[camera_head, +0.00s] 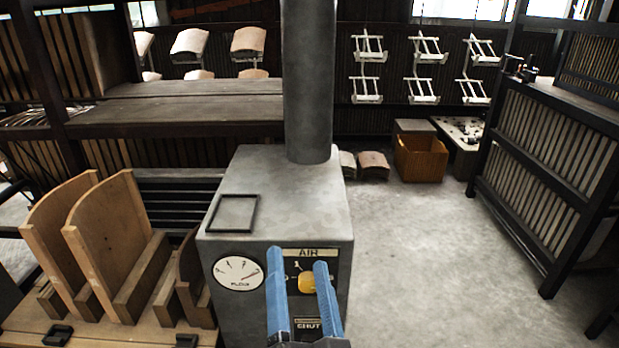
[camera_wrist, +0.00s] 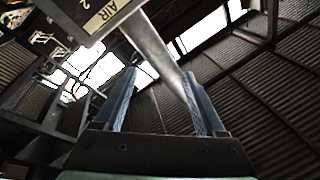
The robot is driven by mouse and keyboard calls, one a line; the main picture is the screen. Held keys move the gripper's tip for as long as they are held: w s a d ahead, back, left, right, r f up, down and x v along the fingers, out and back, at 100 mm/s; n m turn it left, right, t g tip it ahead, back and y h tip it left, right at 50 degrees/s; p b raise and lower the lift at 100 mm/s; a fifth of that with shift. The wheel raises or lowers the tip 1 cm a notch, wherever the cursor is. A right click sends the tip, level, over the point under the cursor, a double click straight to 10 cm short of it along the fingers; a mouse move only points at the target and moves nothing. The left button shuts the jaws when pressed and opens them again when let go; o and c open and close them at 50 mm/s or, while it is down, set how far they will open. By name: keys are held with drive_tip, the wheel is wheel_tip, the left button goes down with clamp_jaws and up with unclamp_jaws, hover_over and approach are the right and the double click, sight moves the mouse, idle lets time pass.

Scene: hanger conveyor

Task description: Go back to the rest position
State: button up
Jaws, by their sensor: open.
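My gripper (camera_head: 299,284) is open in the head view, with its two blue fingers spread in front of the face of a grey metal box (camera_head: 235,300). A corner of the box with the AIR label (camera_wrist: 104,14) shows at the upper left there.
A flow gauge (camera_head: 238,273) sits left of the knob. A thick grey pipe (camera_head: 307,80) rises from the box. Curved wooden panels (camera_head: 110,235) stand at left. White hangers (camera_head: 369,48) line the back wall. A slatted rack (camera_head: 545,150) stands right; the floor (camera_head: 430,260) between is clear.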

drive_tip(key=s+r+n+t+h+p, duration=0.1)
drive_tip(key=r+p, duration=0.3)
drive_tip(key=r, duration=1.1)
drive_tip(key=s+r+n+t+h+p, duration=0.1)
drive_tip(key=s+r+n+t+p, duration=0.2)
drive_tip(key=r, duration=1.2)
drive_tip(key=s+r+n+t+p, duration=0.2)
drive_tip(key=r+p, duration=0.4)
drive_tip(key=r, duration=0.9)
drive_tip(key=shift+d+r+t+h+p, duration=0.4)
drive_tip(key=shift+d, duration=0.05)
